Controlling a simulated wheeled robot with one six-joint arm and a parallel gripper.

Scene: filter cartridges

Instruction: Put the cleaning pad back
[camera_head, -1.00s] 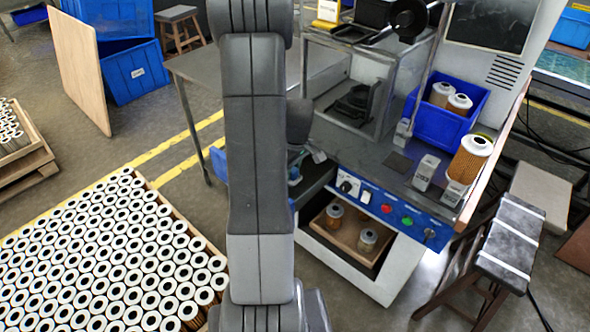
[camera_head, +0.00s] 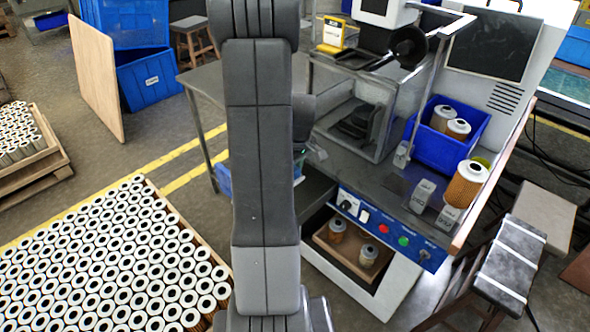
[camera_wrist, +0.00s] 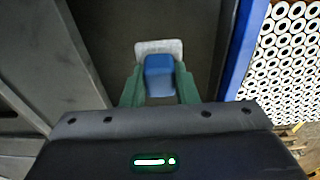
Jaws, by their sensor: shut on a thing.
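In the wrist view the cleaning pad (camera_wrist: 160,47) is a pale grey-white slab with a blue block-shaped grip (camera_wrist: 159,76) on it. My gripper (camera_wrist: 160,88) has its two green fingers shut on the blue grip, one on each side. The pad lies beyond the fingertips, over a dark grey surface; I cannot tell whether it touches that surface. In the head view my arm hides most of the gripper and the pad.
A blue edge (camera_wrist: 243,48) runs close by on the right in the wrist view. The head view shows the machine bench with a blue bin (camera_head: 473,137) of filters, a single filter (camera_head: 466,184), an open drawer (camera_head: 350,257), and a pallet of filters (camera_head: 215,258).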

